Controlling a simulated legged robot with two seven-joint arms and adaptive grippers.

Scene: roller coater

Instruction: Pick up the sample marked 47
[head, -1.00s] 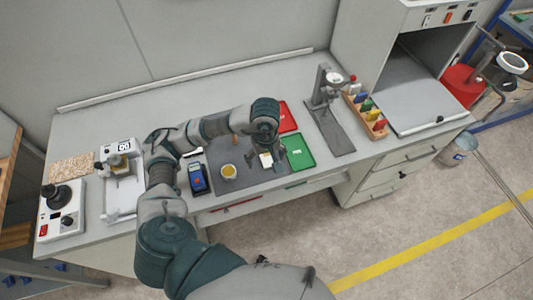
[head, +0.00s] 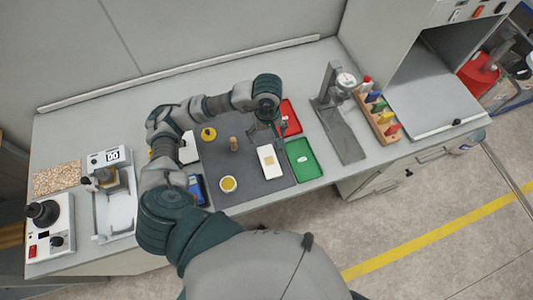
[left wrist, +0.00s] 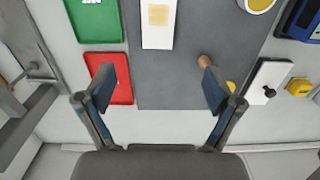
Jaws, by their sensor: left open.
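A white card with a tan patch (head: 270,161) lies flat on the dark grey mat (head: 215,155). I cannot read a number on it. The card (left wrist: 158,38) also shows at the top middle of the left wrist view. My left gripper (head: 265,128) is open and empty, on the far side of the card and above the mat. In the left wrist view its fingers (left wrist: 160,88) are spread wide, with bare mat between them and the card beyond their tips. My right gripper is in neither view.
A green tray (head: 300,160) and a red tray (head: 288,118) lie right of the mat. A yellow-filled cup (head: 228,184) and a wooden-handled tool (head: 234,144) are on it. A grey stand (head: 338,125) and a rack of coloured pieces (head: 378,118) stand further right.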

